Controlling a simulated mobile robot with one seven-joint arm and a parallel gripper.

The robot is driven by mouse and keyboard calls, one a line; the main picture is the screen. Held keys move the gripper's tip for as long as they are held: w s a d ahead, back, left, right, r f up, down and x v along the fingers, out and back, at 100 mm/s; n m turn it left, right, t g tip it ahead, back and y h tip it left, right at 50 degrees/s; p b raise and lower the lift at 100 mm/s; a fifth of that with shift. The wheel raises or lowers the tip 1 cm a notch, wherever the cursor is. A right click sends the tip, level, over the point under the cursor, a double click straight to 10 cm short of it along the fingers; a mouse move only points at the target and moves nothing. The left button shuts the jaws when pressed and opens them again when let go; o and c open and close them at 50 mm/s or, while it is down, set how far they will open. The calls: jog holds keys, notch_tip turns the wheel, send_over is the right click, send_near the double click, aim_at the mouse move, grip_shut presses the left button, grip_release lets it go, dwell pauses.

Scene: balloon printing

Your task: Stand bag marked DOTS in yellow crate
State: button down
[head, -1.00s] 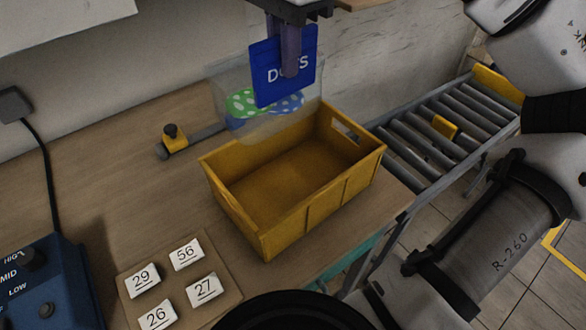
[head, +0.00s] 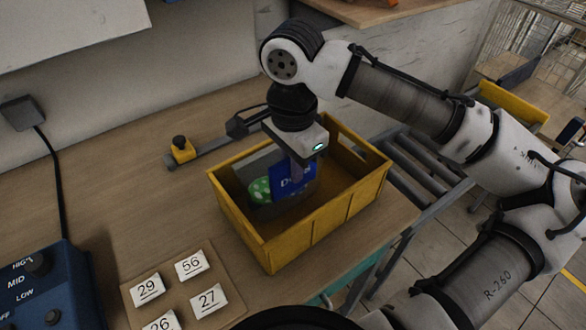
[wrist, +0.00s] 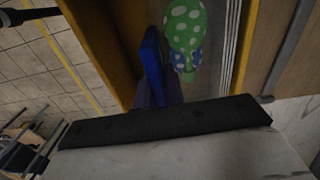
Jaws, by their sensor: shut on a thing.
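The DOTS bag is a clear bag with a blue label (head: 290,181) and a green balloon with white dots (head: 260,190) inside. It is upright, inside the yellow crate (head: 292,245), in the left-middle part of its opening. My gripper (head: 298,172) points down into the crate and is shut on the bag at the blue label. In the wrist view the blue label (wrist: 153,65) is edge-on at the fingers, beside the green balloon (wrist: 185,28) and a blue dotted one. The bag's bottom is hidden, so I cannot tell whether it touches the crate floor.
A roller conveyor (head: 425,178) runs right of the table. A bar with a yellow block (head: 182,150) lies behind the crate. Number cards (head: 190,264) and a blue control box (head: 40,290) are at front left. The table left of the crate is clear.

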jog(key=shift+f, duration=0.9)
jog(key=shift+f, duration=0.15)
jog(key=c, duration=1.5)
grip_release()
notch_tip(320, 180, up, 12)
jog(key=shift+r, duration=0.2)
